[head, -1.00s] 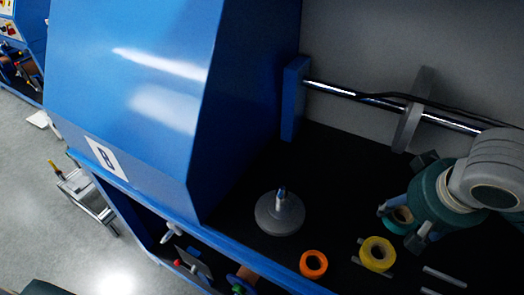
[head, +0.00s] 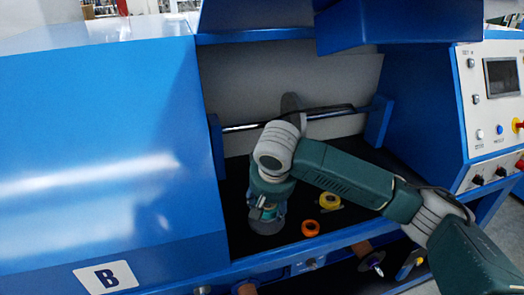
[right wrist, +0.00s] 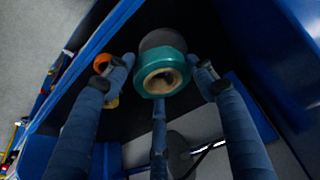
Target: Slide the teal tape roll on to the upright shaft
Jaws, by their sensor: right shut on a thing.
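My right gripper (head: 266,212) is shut on the teal tape roll and holds it over the round grey base (head: 266,227) of the upright shaft. In the right wrist view the teal tape roll (right wrist: 151,57) with its tan core sits between the fingers of my right gripper (right wrist: 162,74). The dark grey base (right wrist: 160,38) shows just behind the roll. The shaft is hidden by the gripper and roll, so I cannot tell whether its tip is inside the core. My left gripper is out of view.
An orange roll (head: 310,228) and a yellow roll (head: 329,201) lie on the black deck to the right of the base. A steel bar (head: 331,115) crosses the back between blue brackets. Blue machine walls enclose the deck on both sides.

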